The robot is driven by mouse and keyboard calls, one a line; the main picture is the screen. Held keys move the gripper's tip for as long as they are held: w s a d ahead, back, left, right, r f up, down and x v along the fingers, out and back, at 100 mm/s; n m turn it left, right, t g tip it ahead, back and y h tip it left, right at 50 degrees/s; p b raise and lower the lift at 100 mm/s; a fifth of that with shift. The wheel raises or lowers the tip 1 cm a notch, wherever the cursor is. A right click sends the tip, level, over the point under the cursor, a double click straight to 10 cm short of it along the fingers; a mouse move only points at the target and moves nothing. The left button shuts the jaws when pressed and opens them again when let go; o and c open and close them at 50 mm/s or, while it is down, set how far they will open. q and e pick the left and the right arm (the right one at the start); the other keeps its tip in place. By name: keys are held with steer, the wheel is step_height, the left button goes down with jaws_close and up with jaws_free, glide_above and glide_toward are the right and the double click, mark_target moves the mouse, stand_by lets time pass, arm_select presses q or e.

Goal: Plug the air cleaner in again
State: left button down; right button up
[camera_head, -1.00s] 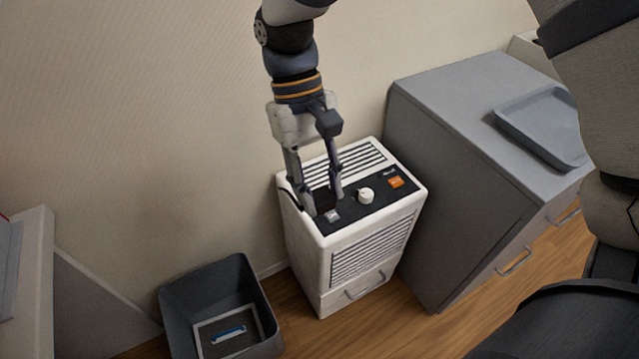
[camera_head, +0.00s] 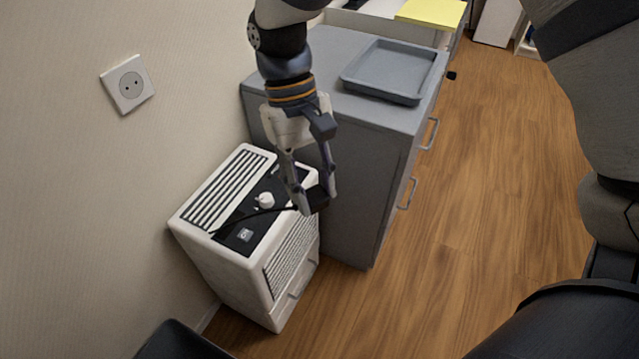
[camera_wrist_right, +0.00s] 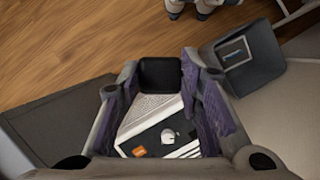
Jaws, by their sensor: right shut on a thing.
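The air cleaner (camera_head: 245,235) is a white box with vents, a dark top panel, a white knob (camera_head: 265,200) and a drawer handle. It stands by the wall. My right gripper (camera_head: 314,196) is shut on a black plug (camera_head: 318,203), held above the cleaner's right side. A black cable (camera_head: 262,212) runs from the plug leftward across the cleaner's top. In the right wrist view the plug (camera_wrist_right: 160,73) sits between the fingertips, with the cleaner (camera_wrist_right: 155,108) beyond. A white wall socket (camera_head: 128,84) with two holes is at upper left, apart from the plug. My left gripper is not in view.
A grey cabinet (camera_head: 345,190) stands beside the cleaner, with a grey tray (camera_head: 385,82) on top. A dark bin (camera_head: 180,340) shows at the bottom edge. Wood floor (camera_head: 480,200) is clear to the right. A yellow item (camera_head: 432,11) lies at the back.

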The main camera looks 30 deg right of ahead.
steer(key=w+a+f+n+t+y, duration=0.25)
steer(key=w+a+n+t, duration=0.25)
steer(key=w+a+t, duration=0.55)
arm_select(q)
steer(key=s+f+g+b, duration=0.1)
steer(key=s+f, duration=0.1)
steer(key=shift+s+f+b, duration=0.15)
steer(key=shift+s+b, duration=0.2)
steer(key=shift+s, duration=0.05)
arm_select(e)
steer(key=w+a+r+t+y, duration=0.1)
steer(key=w+r+t+y, duration=0.1)
steer(key=w+r, duration=0.3)
steer(key=w+a+r+n+t+y, duration=0.1)
steer(key=w+a+r+t+y, duration=0.1)
steer(key=w, duration=0.6)
step_height(320, 180, up, 3)
steer(key=shift+a+f+t+y, duration=0.1)
steer(key=shift+a+t+y, duration=0.2)
steer(key=shift+y, duration=0.35)
